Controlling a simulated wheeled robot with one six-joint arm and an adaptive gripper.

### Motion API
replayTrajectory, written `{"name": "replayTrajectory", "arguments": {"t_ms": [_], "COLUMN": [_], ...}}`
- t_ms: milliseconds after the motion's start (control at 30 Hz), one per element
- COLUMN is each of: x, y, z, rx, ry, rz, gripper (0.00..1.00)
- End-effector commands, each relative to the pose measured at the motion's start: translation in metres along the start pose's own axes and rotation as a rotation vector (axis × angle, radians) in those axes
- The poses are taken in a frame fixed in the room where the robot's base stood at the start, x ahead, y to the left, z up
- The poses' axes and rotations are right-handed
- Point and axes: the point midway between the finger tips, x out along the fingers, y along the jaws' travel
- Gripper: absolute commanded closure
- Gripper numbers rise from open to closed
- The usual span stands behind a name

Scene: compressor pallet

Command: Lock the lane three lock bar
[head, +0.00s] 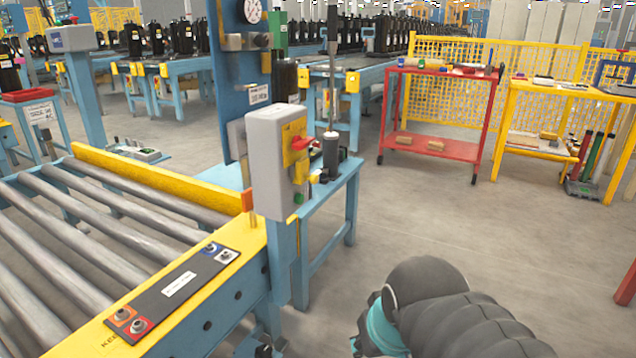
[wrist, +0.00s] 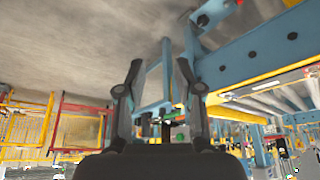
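My gripper (wrist: 159,75) shows in the wrist view with its two dark fingers apart and nothing between them. In the head view, my arm shows at the bottom right, and the gripper is out of sight. I cannot pick out a bar marked as the lane three lock bar. A dark labelled panel (head: 175,290) lies on the near yellow rail, with round knobs or buttons at both ends. A long yellow bar (head: 150,181) crosses the far end of the rollers.
The roller conveyor (head: 75,235) fills the left. A blue side table (head: 335,185) holding a dark cylinder stands behind the control box. A red cart (head: 440,128) and a yellow table (head: 565,92) stand at the back right. The floor between is clear.

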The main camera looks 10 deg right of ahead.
Motion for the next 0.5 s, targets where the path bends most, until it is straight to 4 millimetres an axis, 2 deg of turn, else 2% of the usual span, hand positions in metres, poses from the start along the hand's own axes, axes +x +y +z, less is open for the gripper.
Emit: {"name": "replayTrajectory", "arguments": {"t_ms": [33, 100, 267, 500], "x": [0.009, 0.017, 0.033, 0.057], "y": [0.007, 0.016, 0.029, 0.043], "z": [-0.001, -0.006, -0.026, -0.066], "rx": [0.026, 0.061, 0.177, 0.459], "ry": [-0.030, -0.062, -0.119, -0.185], "rz": [0.012, 0.023, 0.005, -0.076], "gripper": [0.85, 1.00, 1.00, 1.00]}}
